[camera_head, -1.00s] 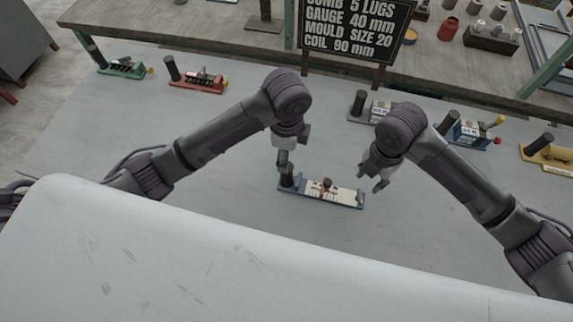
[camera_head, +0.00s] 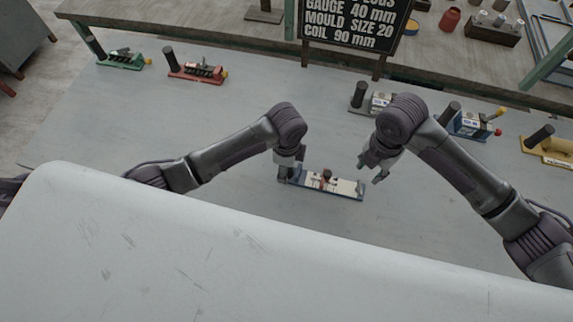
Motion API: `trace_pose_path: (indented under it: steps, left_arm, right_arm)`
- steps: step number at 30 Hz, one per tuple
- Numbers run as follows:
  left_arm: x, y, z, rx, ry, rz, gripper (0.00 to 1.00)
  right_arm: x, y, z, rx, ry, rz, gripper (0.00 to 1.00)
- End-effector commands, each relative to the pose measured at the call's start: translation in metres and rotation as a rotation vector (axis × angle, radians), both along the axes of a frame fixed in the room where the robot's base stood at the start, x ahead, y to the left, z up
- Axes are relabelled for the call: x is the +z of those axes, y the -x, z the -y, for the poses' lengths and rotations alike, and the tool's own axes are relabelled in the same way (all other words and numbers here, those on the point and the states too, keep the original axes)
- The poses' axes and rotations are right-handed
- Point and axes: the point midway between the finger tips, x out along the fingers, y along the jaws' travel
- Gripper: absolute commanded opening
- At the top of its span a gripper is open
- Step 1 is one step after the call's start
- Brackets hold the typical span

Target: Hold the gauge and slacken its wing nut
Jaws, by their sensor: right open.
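The gauge (camera_head: 345,188) lies on the grey table, a long blue base with a pale top plate. A small dark brown knob with a reddish part, seemingly the wing nut (camera_head: 326,175), stands near its middle. My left gripper (camera_head: 288,175) is down at the gauge's left end, where it covers the dark upright handle. Whether its fingers are shut on the handle I cannot tell. My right gripper (camera_head: 371,174) is open and empty, just right of and above the gauge's right end, apart from it.
Similar green (camera_head: 122,61), red (camera_head: 203,75), blue (camera_head: 468,126) and yellow (camera_head: 556,150) devices stand along the table's far side. A black sign (camera_head: 354,22) stands behind. A pale blank surface (camera_head: 150,245) fills the front. The table left of the gauge is clear.

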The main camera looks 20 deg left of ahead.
Motion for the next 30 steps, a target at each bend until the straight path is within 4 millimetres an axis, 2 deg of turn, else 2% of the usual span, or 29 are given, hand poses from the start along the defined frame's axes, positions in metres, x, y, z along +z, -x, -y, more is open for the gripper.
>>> trace_pose_path:
  steps: [2,13,17,19,26,30]
  left_arm:
    - [0.0001,0.0001,0.0002,0.0,0.0,0.0,0.64]
    - [0.0004,0.0001,0.0002,0.0,0.001,0.0,0.02]
    - [0.0004,0.0,0.0002,0.0,0.001,0.0,0.0]
    - [0.0005,0.0,0.0002,0.0,0.001,0.0,0.0]
    - [0.0006,-0.0001,0.0002,0.0,0.001,0.0,0.0]
    - [0.0007,-0.0002,0.0002,0.0,0.001,0.001,0.0]
  right_arm:
    - [0.0,0.0,0.0,0.0,0.0,0.0,0.42]
    - [0.0,0.0,0.0,0.0,0.0,0.0,0.42]
    - [0.0,-0.0001,0.0001,0.0,0.0,0.0,0.42]
    - [0.0,0.0,0.0,0.0,0.0,0.0,0.34]
    - [0.0001,0.0,0.0,-0.004,0.0,0.0,0.34]
    - [0.0009,0.0001,0.0,-0.082,0.0,0.0,0.34]
